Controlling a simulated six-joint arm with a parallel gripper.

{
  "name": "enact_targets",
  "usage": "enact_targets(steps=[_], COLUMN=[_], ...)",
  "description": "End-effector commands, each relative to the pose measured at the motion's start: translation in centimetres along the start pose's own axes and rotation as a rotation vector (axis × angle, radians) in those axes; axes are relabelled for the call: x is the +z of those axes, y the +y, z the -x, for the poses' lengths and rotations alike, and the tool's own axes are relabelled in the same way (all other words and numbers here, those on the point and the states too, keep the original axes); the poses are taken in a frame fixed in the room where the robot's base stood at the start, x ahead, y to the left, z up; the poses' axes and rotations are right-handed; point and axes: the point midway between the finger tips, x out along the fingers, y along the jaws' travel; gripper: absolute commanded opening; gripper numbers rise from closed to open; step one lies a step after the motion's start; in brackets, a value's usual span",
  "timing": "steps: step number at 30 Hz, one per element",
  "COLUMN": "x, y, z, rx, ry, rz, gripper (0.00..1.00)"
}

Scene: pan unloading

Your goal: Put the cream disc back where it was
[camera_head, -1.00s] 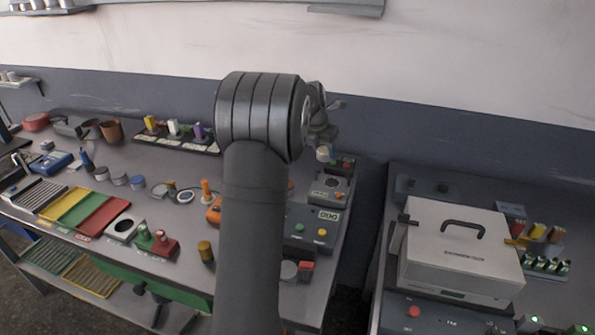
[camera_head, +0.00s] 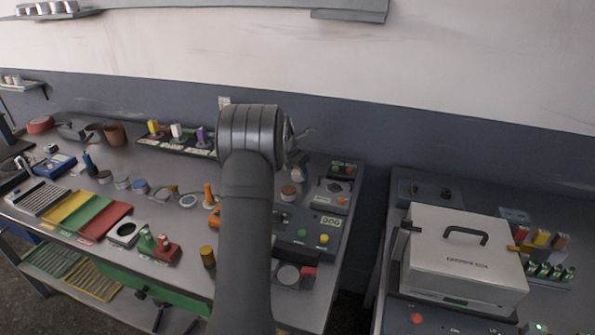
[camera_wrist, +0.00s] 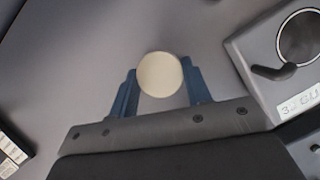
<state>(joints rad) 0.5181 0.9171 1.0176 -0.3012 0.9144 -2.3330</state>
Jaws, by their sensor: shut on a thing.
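The cream disc (camera_wrist: 159,75) is between the two blue fingers of my gripper (camera_wrist: 161,84) in the wrist view, with its round face toward the camera. My gripper is shut on it. Bare grey bench top shows behind the disc; I cannot tell how high above the bench it is. In the head view my gripper (camera_head: 298,168) is at the right part of the left bench, partly hidden behind my arm. The disc is too small there to make out clearly.
A grey device with a round ring (camera_wrist: 302,38) and dark lever is right of the gripper. A rack with colored blocks (camera_head: 178,143) stands left. The white box (camera_head: 466,250) is on another bench.

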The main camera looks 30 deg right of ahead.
Motion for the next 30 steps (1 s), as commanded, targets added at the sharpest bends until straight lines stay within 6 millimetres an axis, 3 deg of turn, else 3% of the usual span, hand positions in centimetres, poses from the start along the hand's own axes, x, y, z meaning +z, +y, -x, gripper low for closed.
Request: enact_targets(steps=[10,11,14,24,30], x=[-0.1,-0.1,-0.1,0.1,0.1], y=[0.0,0.0,0.0,0.0,0.0], z=[-0.3,-0.3,-0.2,0.1,3.2], rx=[0.001,0.001,0.001,0.001,0.003], ry=[-0.002,-0.002,-0.002,-0.002,-0.004], rz=[-0.001,-0.001,-0.001,-0.001,-0.001], gripper=[0.14,0.48,0.66,0.66,0.66])
